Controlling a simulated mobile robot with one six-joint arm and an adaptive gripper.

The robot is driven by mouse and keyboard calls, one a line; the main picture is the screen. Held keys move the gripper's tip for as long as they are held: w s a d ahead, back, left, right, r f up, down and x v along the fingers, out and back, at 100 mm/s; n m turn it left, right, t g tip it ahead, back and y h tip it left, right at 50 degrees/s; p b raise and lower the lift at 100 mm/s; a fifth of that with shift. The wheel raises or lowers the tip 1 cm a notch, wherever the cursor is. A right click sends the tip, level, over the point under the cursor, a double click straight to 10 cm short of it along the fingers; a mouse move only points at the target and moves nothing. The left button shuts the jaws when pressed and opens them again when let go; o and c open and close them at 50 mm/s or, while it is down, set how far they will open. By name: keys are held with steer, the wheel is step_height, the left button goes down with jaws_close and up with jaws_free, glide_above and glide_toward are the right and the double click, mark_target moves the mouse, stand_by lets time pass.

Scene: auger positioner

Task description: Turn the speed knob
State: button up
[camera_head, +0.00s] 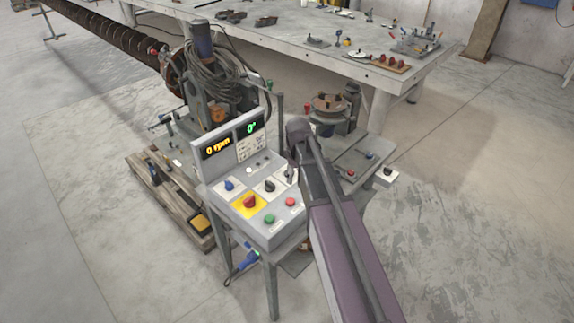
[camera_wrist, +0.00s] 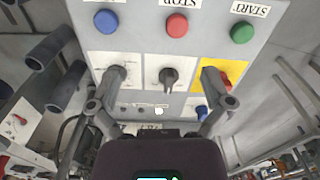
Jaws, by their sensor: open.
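The grey control panel (camera_head: 205,183) has displays reading 0 rpm and 0°. A black knob on a white square (camera_head: 269,186) sits in its middle. In the wrist view this black knob (camera_wrist: 168,76) lies between my fingertips. My gripper (camera_wrist: 163,82) is open, its two fingers either side of the knob with gaps. The left fingertip covers part of another white square, the right one part of the yellow square. In the head view my gripper (camera_head: 290,174) is mostly hidden by my arm. I cannot read which knob is marked speed.
A red knob on a yellow square (camera_wrist: 225,80) and a blue knob (camera_wrist: 202,112) are close by. The red STOP button (camera_wrist: 177,23), green START button (camera_wrist: 242,32) and a blue button (camera_wrist: 106,20) form a row. A long workbench (camera_head: 360,68) stands behind.

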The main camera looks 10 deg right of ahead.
mark_target(288, 169)
steer(key=w+r+n+p, duration=0.3)
steer(key=w+n, duration=0.4)
steer(key=w, duration=0.6)
steer(key=shift+w+r+n, duration=0.2)
steer(key=shift+r+n, duration=0.1)
steer(key=shift+r, duration=0.2)
steer(key=shift+a+f, duration=0.1)
steer(key=shift+f, duration=0.05)
step_height(288, 169, down, 14)
steer(key=b, duration=1.3)
steer(key=shift+r+b, duration=0.25)
steer(key=shift+b, duration=0.05)
steer(key=c, duration=1.1)
steer(key=shift+a, duration=0.15)
steer(key=shift+s, duration=0.1)
